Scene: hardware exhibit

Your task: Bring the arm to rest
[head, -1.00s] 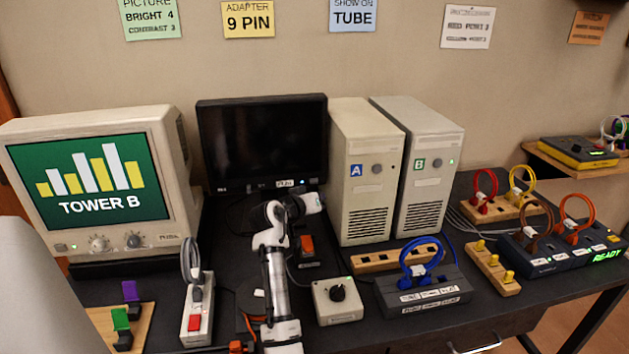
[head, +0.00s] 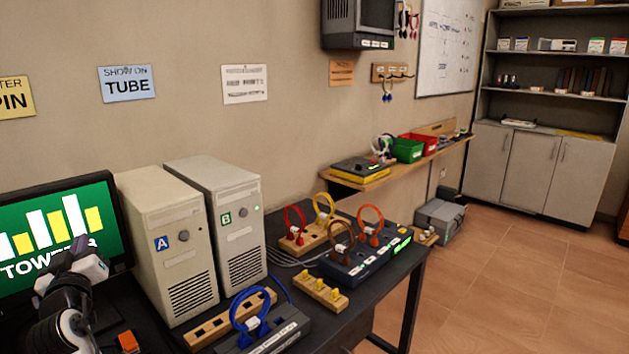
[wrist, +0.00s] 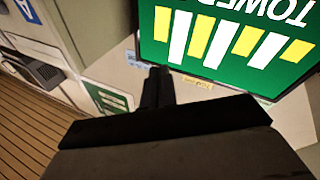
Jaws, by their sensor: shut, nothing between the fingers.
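My gripper (head: 82,252) is at the lower left of the head view, in front of the lower part of the flat black monitor (head: 119,225). In the wrist view the fingers of my gripper (wrist: 157,84) are together with nothing between them. The monitor shows a green picture with white and yellow bars and the words TOWER B; that screen (wrist: 228,42) appears upside down in the wrist view. The arm below the gripper is partly cut off by the picture edge. I cannot tell whether the fingers touch the monitor.
Tower A (head: 170,245) and tower B (head: 220,215) stand right of the monitor. A blue looped cable (head: 250,312), a yellow-pegged wooden block (head: 320,293) and a dark box with looped cables (head: 365,255) sit farther right. Open floor (head: 500,275) lies beyond the table.

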